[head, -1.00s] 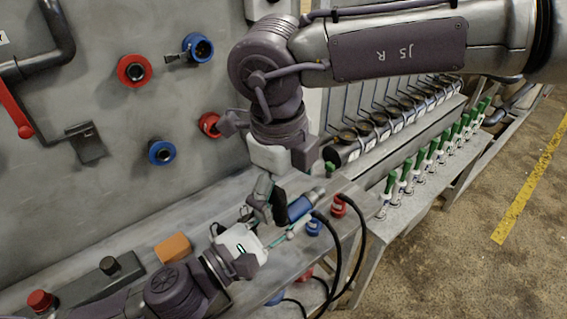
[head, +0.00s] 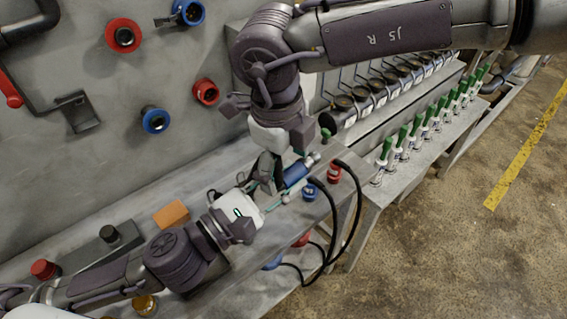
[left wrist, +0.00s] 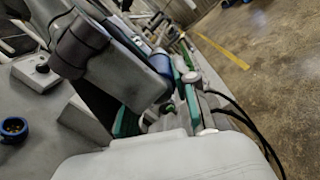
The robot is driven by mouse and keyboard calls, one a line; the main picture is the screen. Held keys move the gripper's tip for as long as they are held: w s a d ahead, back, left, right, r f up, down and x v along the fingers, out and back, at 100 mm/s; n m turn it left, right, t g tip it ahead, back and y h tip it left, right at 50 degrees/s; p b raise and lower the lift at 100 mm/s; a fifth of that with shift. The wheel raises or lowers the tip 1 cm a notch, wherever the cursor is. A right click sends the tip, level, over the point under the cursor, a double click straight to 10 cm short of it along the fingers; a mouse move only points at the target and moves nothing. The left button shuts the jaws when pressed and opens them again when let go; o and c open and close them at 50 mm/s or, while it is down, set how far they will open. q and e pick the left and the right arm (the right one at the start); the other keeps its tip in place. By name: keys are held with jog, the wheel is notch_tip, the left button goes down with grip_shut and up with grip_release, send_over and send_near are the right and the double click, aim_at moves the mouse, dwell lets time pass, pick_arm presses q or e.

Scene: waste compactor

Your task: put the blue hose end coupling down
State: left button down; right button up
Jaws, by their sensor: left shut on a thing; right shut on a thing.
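The blue hose end coupling (head: 296,173) lies at a slant above the bench's right end in the head view, its metal tip pointing up and right. My right gripper (head: 268,180) reaches down from above and is shut on its near end. My left gripper (head: 280,199) comes in from the lower left, its teal-edged fingers closed at the coupling's lower side. In the left wrist view, a blue part of the coupling (left wrist: 160,64) shows between the fingers, largely hidden by my right gripper. Whether the coupling touches the bench is hard to tell.
A blue plug (head: 310,190) and a red plug (head: 335,172) with black hoses stand at the bench's right end. An orange block (head: 171,214) lies on the bench (head: 150,195). Green-handled valves (head: 415,127) line the right. Wall couplings, such as a blue one (head: 155,120), stick out behind.

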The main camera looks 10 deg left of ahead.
pick_arm(q)
jog(key=c, duration=0.8)
grip_release()
jog(key=shift+r, duration=0.2)
pick_arm(e)
jog(key=shift+s+a+f, duration=0.1)
jog(key=shift+s+a, duration=0.1)
jog(key=shift+s, duration=0.15)
pick_arm(q)
jog(key=shift+f, duration=0.15)
pick_arm(e)
jog(key=shift+w, duration=0.1)
pick_arm(q)
jog(key=shift+a+f, duration=0.15)
jog(key=shift+a, duration=0.05)
pick_arm(e)
grip_shut()
pick_arm(q)
jog(key=s+a+f+n+t+y, duration=0.2)
jog(key=a+f+n+y, duration=0.2)
jog(key=a+y, duration=0.2)
jog(key=s+a+f+n+t+y, duration=0.2)
jog(key=a+f+n+y, duration=0.1)
jog(key=a+f+y, duration=0.2)
jog(key=shift+a+f+n+t+y, duration=0.2)
jog(key=shift+a+n+t+y, duration=0.15)
jog(key=shift+a+y, duration=0.35)
pick_arm(e)
jog(key=shift+d, duration=0.1)
